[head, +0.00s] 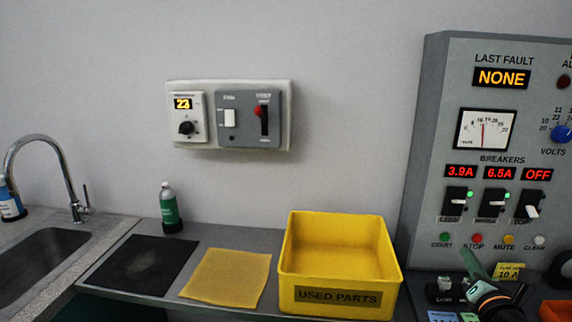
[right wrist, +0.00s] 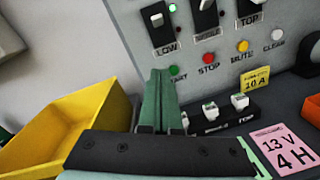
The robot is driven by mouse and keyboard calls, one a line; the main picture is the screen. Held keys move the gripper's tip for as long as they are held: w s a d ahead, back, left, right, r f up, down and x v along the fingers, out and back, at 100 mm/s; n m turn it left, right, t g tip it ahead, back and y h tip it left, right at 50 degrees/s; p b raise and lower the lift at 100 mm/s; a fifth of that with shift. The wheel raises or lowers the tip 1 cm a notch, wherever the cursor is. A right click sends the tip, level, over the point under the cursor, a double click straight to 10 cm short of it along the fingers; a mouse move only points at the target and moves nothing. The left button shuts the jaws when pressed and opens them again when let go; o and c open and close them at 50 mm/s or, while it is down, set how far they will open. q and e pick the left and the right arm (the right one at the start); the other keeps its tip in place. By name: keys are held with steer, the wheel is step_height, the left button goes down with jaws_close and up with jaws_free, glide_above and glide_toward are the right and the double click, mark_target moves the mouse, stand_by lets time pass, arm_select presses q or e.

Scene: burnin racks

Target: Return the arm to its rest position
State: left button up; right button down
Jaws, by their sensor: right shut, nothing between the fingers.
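My right gripper (head: 470,262) is at the lower right of the head view, in front of the grey control panel (head: 424,150). Its green fingers are together with nothing between them. In the right wrist view the shut fingers (right wrist: 158,85) point up toward the panel's lower part, near the row of buttons. I cannot tell whether they touch anything. My left gripper is in neither view.
An empty yellow "USED PARTS" bin (head: 338,298) stands left of the gripper. A yellow "10 A" card (right wrist: 255,79), white-topped switches (right wrist: 210,110) and an orange tray (right wrist: 299,118) lie close by. A green bottle (head: 170,210) and sink (head: 40,262) are farther left.

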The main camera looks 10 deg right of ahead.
steer(key=s+a+f+m+g+y, duration=0.1)
steer(key=s+a+f+m+g, duration=0.3)
steer(key=s+a+f+m, duration=0.35)
steer(key=s+a+f+m+g+y, duration=0.1)
steer(key=s+a+f+m+g, duration=0.3)
steer(key=s+f+m, duration=0.55)
steer(key=s+a+f+m+g+y, duration=0.4)
steer(key=s+a+f+m+g, duration=0.25)
steer(key=s+a+m, duration=0.4)
steer(key=w+a+f+n+t+y+p, duration=0.1)
steer(key=w+a+f+n+t+p, duration=0.1)
steer(key=a+f+t, duration=0.3)
steer(key=shift+w+f+t+y+p, duration=0.3)
steer(key=shift+f+t+y+p, duration=0.25)
steer(key=shift+f, duration=1.15)
